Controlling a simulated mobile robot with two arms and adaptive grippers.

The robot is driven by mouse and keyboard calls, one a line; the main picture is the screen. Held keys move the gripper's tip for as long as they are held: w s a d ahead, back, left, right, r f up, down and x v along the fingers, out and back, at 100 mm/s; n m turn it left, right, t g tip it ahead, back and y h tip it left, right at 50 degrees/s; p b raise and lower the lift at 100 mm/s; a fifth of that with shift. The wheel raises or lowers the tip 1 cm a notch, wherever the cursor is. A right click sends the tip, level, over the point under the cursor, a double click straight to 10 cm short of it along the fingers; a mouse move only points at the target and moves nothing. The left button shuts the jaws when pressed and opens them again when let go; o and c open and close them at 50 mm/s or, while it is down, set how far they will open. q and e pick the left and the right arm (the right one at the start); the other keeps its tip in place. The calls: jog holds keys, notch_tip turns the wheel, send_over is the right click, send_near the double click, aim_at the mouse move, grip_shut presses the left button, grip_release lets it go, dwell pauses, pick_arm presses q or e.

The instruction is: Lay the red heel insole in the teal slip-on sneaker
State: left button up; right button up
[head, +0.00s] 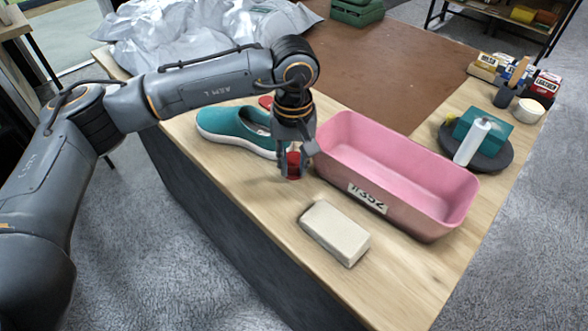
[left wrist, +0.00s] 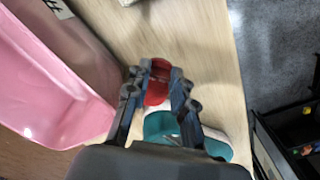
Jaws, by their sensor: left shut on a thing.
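The teal slip-on sneaker (head: 232,124), with a white sole, lies on the table left of the pink bin. My left gripper (head: 292,172) points down just right of the sneaker, between it and the bin. It is shut on the red heel insole (head: 294,162). In the left wrist view the insole (left wrist: 157,80) sits between the fingers, and part of the sneaker (left wrist: 160,124) shows below it, partly hidden by the gripper. A second small red piece (head: 266,102) shows behind the sneaker, partly hidden by my arm. My right gripper is not in view.
The pink bin (head: 345,165), labelled #352, stands close to the gripper's right. A beige block (head: 335,233) lies in front. A dark round tray (head: 490,160) holds a white bottle (head: 472,142). Crumpled plastic (head: 190,35) covers the back left. The front table strip left of the block is clear.

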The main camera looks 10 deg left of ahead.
aim_at(294, 167)
pick_arm(q)
jog(key=shift+w+f, duration=0.15)
jog(key=shift+f, duration=1.7)
jog(key=o, duration=0.9)
jog(key=shift+r, duration=0.1)
